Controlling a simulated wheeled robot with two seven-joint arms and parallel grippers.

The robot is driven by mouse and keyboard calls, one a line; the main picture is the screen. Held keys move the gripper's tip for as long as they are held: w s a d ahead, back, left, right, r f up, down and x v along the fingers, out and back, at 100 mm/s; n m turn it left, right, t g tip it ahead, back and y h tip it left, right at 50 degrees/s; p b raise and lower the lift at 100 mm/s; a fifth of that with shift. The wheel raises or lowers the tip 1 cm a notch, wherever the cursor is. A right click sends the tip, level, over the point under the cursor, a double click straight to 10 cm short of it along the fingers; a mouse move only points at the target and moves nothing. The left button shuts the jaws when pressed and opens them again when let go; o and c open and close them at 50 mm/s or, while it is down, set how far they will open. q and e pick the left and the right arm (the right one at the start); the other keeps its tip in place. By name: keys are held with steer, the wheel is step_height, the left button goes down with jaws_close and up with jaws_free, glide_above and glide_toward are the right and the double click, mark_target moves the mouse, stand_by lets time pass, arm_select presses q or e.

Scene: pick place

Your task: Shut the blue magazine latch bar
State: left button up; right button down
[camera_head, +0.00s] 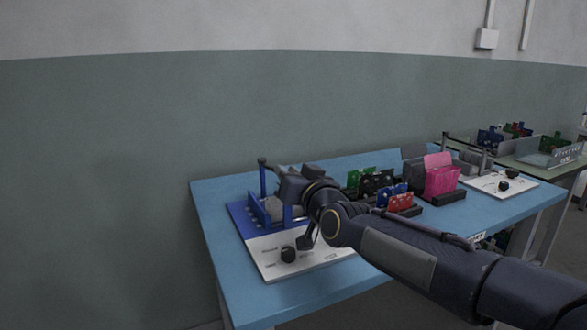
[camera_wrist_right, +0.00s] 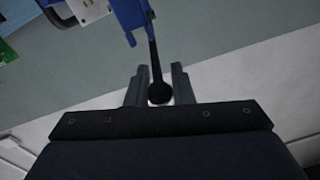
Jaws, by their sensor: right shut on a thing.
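The blue magazine (camera_head: 238,214) stands at the left end of the blue table, on a white and blue base. Its blue latch bar (camera_head: 263,182) stands roughly upright, with a dark handle and round knob (camera_head: 261,161) at the top. My right gripper (camera_head: 271,168) reaches in from the right at the knob. In the right wrist view, the black knob (camera_wrist_right: 160,93) sits between the two fingers (camera_wrist_right: 158,85) of my right gripper, which is shut on it. The handle's dark rod runs up to the blue bar (camera_wrist_right: 131,16). My forearm and wrist hide part of the magazine. My left gripper is out of view.
Green, black, blue, red and pink (camera_head: 441,181) pieces stand in dark holders to the right, behind my arm. A second white panel (camera_head: 503,185) is at the far right.

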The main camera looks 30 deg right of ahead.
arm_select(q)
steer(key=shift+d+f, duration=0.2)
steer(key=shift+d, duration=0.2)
arm_select(e)
steer(key=shift+s+f, duration=0.1)
steer(key=shift+f, duration=0.65)
steer(key=c, duration=1.3)
jaws_free()
steer(key=shift+o, duration=0.2)
steer(key=shift+s+r, duration=0.1)
steer(key=shift+s+a, duration=0.1)
steer(key=shift+s, duration=0.2)
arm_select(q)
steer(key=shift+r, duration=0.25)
arm_select(e)
steer(key=s, duration=0.7)
steer(key=shift+a+f, duration=0.2)
steer(key=shift+a, duration=0.05)
